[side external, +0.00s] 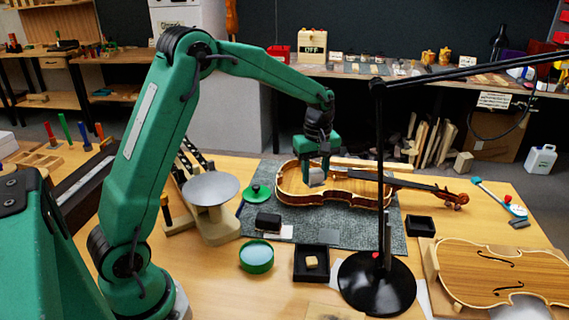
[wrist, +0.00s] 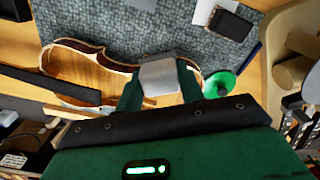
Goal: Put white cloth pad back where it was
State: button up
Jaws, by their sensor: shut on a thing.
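The white cloth pad (side external: 316,178) is between the fingers of my gripper (side external: 316,168), which is shut on it. The pad is over the left, wider end of the open violin body (side external: 340,193); I cannot tell whether it touches the wood. In the wrist view the pad (wrist: 160,76) shows pale and folded between the two green fingers of my gripper (wrist: 160,84). The violin body (wrist: 82,68) lies behind it, partly hidden by the fingers and the dark gripper housing.
The violin lies on a grey mat (side external: 345,232). A black lamp (side external: 377,284) stands in front, its pole crossing the violin. A green-knobbed tool (side external: 256,193), dark block (side external: 268,221), black trays (side external: 311,263) and green round tin (side external: 257,257) are nearby. Bare mat shows in front of the violin.

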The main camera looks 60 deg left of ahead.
jog(key=s+d+m, duration=0.6)
jog(key=s+d, duration=0.6)
jog(key=d, duration=0.2)
send_over(303, 233)
notch_tip(303, 233, down, 7)
jog(key=shift+a+f, duration=0.1)
jog(key=shift+f, duration=2)
jog(key=shift+f, duration=0.1)
jog(key=o, duration=0.9)
jog(key=shift+o, duration=0.2)
